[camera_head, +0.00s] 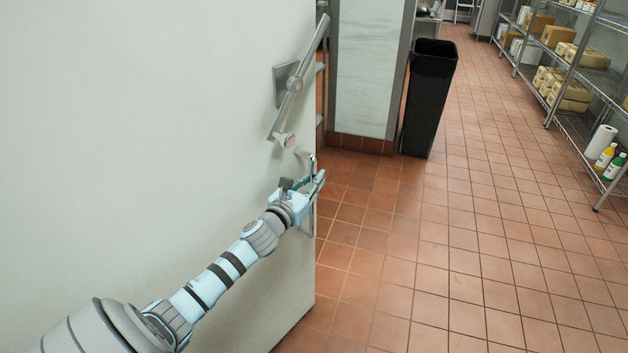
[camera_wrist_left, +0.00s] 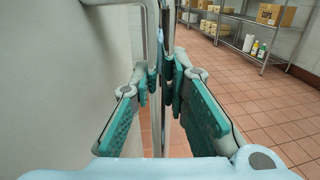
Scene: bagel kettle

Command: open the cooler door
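The cooler door (camera_head: 150,110) is a large pale slab filling the left of the head view. Its free edge stands apart from the grey-trimmed wall section behind, with a gap between them. A latch lever (camera_head: 293,85) is fixed high near that edge. Below it is a metal bar handle (camera_head: 309,157), which also runs upright in the left wrist view (camera_wrist_left: 158,135). My left gripper (camera_head: 319,181) is at the handle. In the left wrist view its teal fingers (camera_wrist_left: 162,78) close in on both sides of the bar. The exact contact is partly hidden. My right gripper is out of view.
A tall black bin (camera_head: 430,95) stands beside the wall section (camera_head: 366,65) beyond the door. Wire shelves (camera_head: 570,75) with boxes and bottles line the right. The tiled floor (camera_head: 450,240) between is clear. Some racking (camera_head: 320,75) shows through the gap by the door.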

